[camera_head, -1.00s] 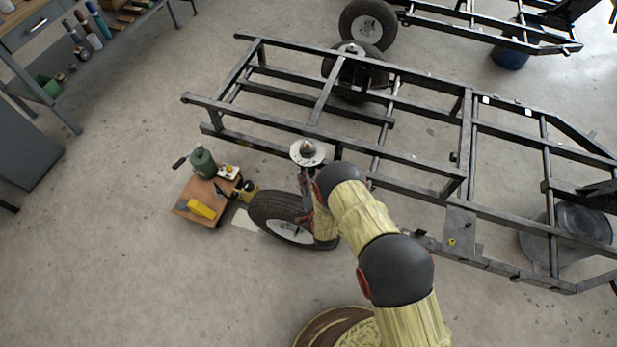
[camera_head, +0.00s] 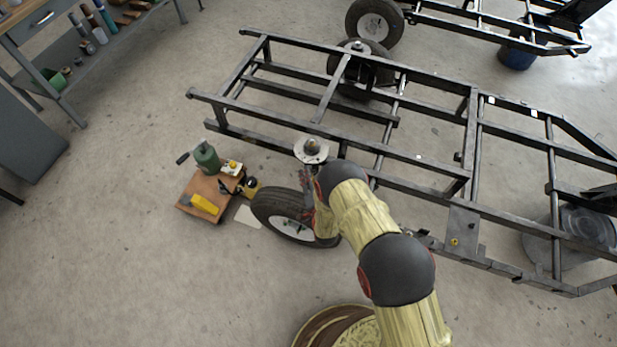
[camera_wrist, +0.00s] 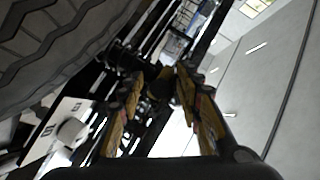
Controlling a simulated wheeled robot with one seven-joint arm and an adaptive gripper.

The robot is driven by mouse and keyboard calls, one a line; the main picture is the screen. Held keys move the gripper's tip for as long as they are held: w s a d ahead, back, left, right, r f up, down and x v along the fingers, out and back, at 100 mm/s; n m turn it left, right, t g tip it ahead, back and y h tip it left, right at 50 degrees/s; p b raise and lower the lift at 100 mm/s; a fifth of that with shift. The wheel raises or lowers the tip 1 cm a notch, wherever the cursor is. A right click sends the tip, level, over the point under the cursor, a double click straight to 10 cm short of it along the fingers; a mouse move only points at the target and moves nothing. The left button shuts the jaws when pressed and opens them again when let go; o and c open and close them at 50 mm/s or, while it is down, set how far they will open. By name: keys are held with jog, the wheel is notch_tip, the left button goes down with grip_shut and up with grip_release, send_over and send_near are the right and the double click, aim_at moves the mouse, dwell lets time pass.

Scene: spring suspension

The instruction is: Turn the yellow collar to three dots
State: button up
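I cannot make out the yellow collar or its dots for certain in either view. In the wrist view, the two yellow-brown fingers of my gripper (camera_wrist: 160,80) stand apart, with a dark, partly amber part (camera_wrist: 158,88) between their tips. I cannot tell whether they touch it. In the head view, my forearm hides most of my gripper, which is beside the near wheel (camera_head: 285,208). A round silver plate (camera_head: 312,150) with a stud sits above that wheel, at the frame's near rail. The suspension below it is hidden.
The black chassis frame (camera_head: 318,112) spans the middle and right. A low wooden board (camera_head: 190,208) left of the wheel holds a green canister (camera_head: 206,157), a yellow item (camera_head: 204,204) and a small box with a yellow button (camera_head: 231,167). Floor at lower left is clear.

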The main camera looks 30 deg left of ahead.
jog(key=v, duration=1.2)
dwell(0.3)
